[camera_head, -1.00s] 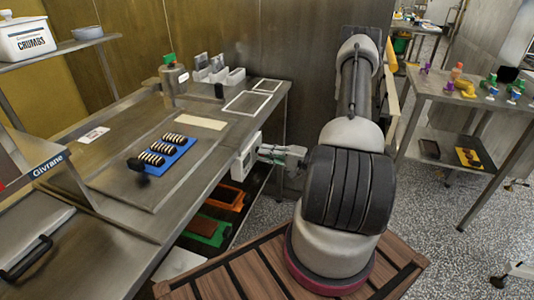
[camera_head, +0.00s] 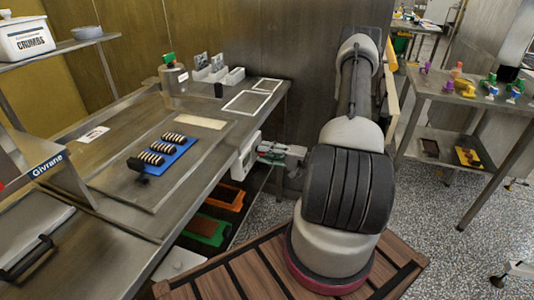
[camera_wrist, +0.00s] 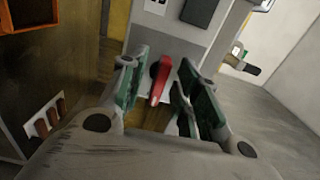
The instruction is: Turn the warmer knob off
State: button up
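The warmer knob (camera_wrist: 160,80) shows in the wrist view as a red lever on a pale control box, its handle pointing down and slightly left. The control box (camera_wrist: 182,33) is also in the head view (camera_head: 245,158), fixed to the side of the metal table. My gripper (camera_wrist: 158,98) is open, with green-padded fingers to either side of the red knob. I cannot tell whether either finger touches it. In the head view my gripper (camera_head: 268,153) is right at the box, and the knob is hidden.
The steel table (camera_head: 105,225) carries a blue tray (camera_head: 188,148) of striped sweets. Orange (camera_head: 229,198) and green (camera_head: 208,230) bins sit below its edge. A side table (camera_head: 450,98) with coloured items stands at the right. Speckled floor is free between them.

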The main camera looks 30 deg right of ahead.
jog(key=v, duration=1.2)
jog(key=s+a+f+m+g+y, duration=0.1)
jog(key=s+a+m+g+y, duration=0.1)
jog(key=s+a+m+g, duration=0.45)
jog(key=s+d+r+n+g+h, duration=0.1)
jog(key=s+r+n+g+h, duration=0.1)
jog(key=s+r+n+g, duration=0.5)
notch_tip(320, 180, up, 16)
jog(key=n+g+h, duration=0.2)
jog(key=n+h, duration=0.2)
jog(key=h, duration=0.6)
jog(key=a+r+n+t+h, duration=0.1)
jog(key=a+r+n+t, duration=0.4)
jog(key=r, duration=0.5)
jog(key=shift+a+n+t, duration=0.35)
jog(key=shift+a, duration=0.6)
